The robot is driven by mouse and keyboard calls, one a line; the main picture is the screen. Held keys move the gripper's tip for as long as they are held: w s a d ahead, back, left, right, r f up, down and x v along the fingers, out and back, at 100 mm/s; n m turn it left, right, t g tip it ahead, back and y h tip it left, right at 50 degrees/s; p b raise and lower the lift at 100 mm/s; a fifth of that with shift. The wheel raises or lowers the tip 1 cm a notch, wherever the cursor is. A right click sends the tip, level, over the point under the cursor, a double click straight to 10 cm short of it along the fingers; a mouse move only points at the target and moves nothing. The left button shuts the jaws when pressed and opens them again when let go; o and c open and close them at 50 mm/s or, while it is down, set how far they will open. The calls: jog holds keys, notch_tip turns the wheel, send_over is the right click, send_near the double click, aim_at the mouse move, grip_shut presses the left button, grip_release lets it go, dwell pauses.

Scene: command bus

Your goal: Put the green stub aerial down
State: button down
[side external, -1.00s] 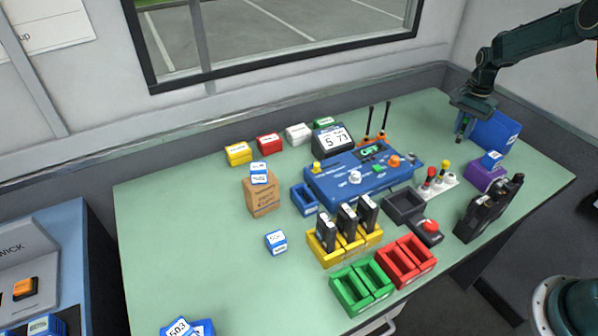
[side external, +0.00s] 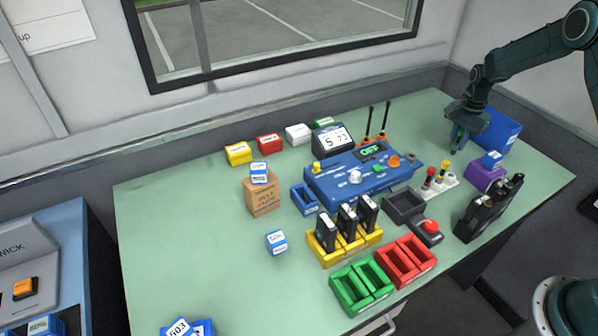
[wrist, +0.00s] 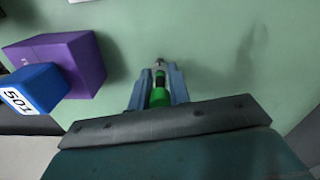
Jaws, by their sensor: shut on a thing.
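My gripper (side external: 459,136) is over the far right part of the green bench. In the wrist view, its two blue fingers (wrist: 159,80) are shut on the green stub aerial (wrist: 160,96), with the aerial's dark and metal end towards the bench. Whether that end touches the bench cannot be told. In the side view the fingers mostly hide the aerial. A white holder (side external: 450,183) with a red-topped and a yellow-topped aerial stands nearer the camera than my gripper.
A blue bin (side external: 500,132) stands right of my gripper. A purple block (side external: 484,178) bears a blue cube (side external: 492,158); the purple block also shows in the wrist view (wrist: 85,60). A blue console (side external: 350,186) stands to the left. Bare bench (wrist: 225,60) surrounds the fingers.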

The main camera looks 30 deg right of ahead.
jog(key=shift+f, duration=0.1)
jog(key=c, duration=1.3)
grip_release()
notch_tip(320, 180, up, 12)
jog(key=shift+r, duration=0.1)
jog(key=shift+r, duration=0.1)
